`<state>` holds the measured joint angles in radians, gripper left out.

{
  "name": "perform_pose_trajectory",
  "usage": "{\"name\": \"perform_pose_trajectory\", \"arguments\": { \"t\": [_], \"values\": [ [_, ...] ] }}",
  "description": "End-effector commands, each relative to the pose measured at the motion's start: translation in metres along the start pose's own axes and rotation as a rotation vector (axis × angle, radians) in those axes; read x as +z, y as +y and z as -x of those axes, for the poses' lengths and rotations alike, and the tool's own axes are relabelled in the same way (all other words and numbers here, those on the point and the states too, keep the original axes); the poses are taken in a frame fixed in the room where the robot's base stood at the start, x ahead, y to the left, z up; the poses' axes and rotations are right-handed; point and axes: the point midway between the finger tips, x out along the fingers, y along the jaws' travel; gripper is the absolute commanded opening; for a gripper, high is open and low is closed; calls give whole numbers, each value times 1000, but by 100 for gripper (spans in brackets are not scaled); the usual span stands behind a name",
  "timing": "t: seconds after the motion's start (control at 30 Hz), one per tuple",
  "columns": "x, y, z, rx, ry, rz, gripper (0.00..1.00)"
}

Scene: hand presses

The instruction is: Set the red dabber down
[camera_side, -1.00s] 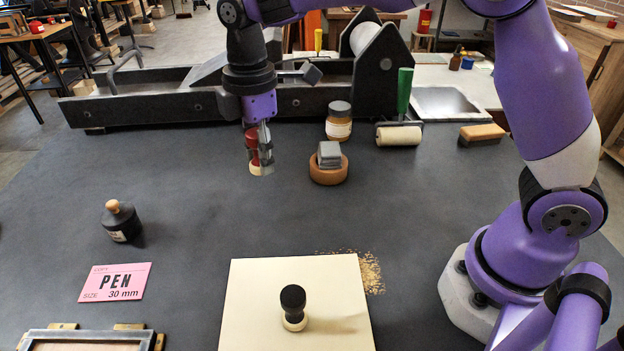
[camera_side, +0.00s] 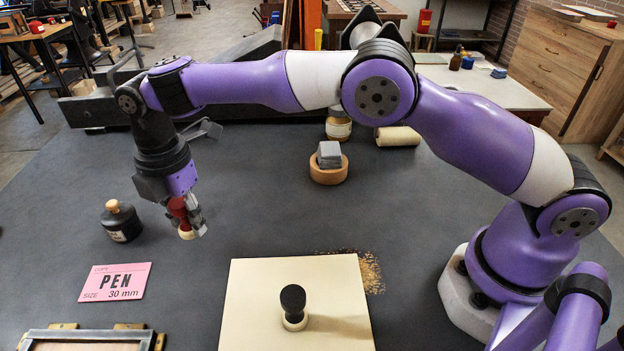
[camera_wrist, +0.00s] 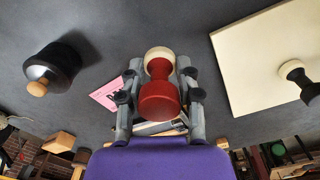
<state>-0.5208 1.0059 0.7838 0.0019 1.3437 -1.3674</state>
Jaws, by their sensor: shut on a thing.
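The red dabber (camera_side: 180,212) has a red handle and a cream pad at its lower end. My gripper (camera_side: 188,216) is shut on its handle and holds it tilted a little, pad downward. It appears to be above the dark table, right of the black bottle; the exact height is hard to tell. In the wrist view the dabber (camera_wrist: 160,93) sits between the two grey fingers, its cream pad pointing away from my gripper (camera_wrist: 160,85).
A black bottle with a wooden stopper (camera_side: 121,220) stands left of my gripper. A pink PEN card (camera_side: 115,282) lies nearer the front. A cream board (camera_side: 255,290) carries a black-handled dabber (camera_side: 293,305). Table between is clear.

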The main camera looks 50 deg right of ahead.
Motion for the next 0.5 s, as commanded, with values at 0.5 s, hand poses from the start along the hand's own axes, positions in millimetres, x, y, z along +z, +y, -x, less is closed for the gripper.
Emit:
{"name": "perform_pose_trajectory", "arguments": {
  "t": [0.5],
  "values": [
    [8, 6, -47, 0, 0, 0, 0]
  ]
}}
